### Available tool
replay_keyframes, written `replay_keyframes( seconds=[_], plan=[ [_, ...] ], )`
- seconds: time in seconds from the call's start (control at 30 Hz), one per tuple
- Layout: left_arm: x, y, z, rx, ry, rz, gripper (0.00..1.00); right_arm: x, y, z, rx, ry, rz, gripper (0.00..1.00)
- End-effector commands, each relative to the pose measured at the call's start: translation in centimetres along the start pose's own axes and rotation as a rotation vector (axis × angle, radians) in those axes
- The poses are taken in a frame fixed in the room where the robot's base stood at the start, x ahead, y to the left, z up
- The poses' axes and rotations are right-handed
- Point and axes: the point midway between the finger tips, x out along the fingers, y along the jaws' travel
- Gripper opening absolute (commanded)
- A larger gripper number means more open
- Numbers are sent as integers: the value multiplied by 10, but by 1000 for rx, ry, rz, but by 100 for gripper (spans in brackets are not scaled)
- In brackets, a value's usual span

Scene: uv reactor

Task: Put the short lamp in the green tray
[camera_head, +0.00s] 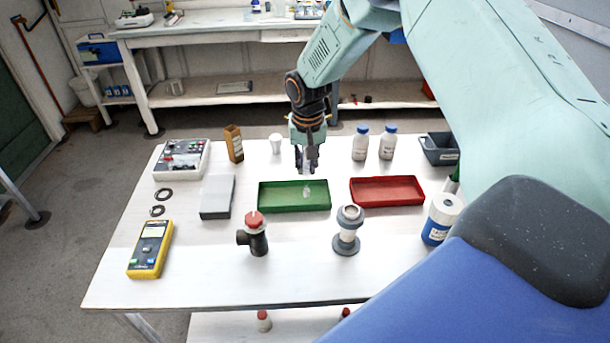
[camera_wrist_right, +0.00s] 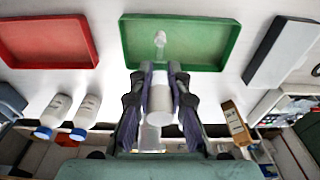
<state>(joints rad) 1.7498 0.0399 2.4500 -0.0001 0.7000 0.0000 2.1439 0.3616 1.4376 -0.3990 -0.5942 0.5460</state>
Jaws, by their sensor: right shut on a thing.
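My right gripper (camera_head: 308,165) hangs just behind the green tray (camera_head: 262,197), close above the white table. Its fingers are shut on a pale lamp (camera_wrist_right: 160,98), which shows as a white cylinder between them in the wrist view, with a clear part below it in that picture. I take it as the short lamp. The green tray (camera_wrist_right: 130,40) lies beyond the fingertips in the wrist view. A small clear, pale item (camera_head: 307,191) lies inside the tray and also shows in the wrist view (camera_wrist_right: 160,39). My left gripper is not in view.
A red tray (camera_head: 387,192) lies right of the green one, with two white bottles (camera_head: 361,146) behind. A white cup (camera_head: 276,144) and brown box (camera_head: 234,146) stand left of the gripper. A grey box (camera_head: 217,197) is left of the tray; two fittings (camera_head: 347,238) stand in front.

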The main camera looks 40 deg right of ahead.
Motion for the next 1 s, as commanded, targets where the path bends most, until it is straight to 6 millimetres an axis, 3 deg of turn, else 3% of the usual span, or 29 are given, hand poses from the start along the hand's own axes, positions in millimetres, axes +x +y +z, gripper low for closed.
replay_keyframes(
  seconds=[0.27,0.6,0.63,0.9,1.0],
  plan=[
    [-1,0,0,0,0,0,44,34,-1,3,-4,-1,1,0],
    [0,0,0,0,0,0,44,37,-2,3,-4,1,0,0],
    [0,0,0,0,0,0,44,38,-2,3,-4,1,0,17],
    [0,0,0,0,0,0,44,37,-2,3,-4,1,0,39],
    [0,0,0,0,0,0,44,37,-2,3,-4,1,0,39]
  ],
)
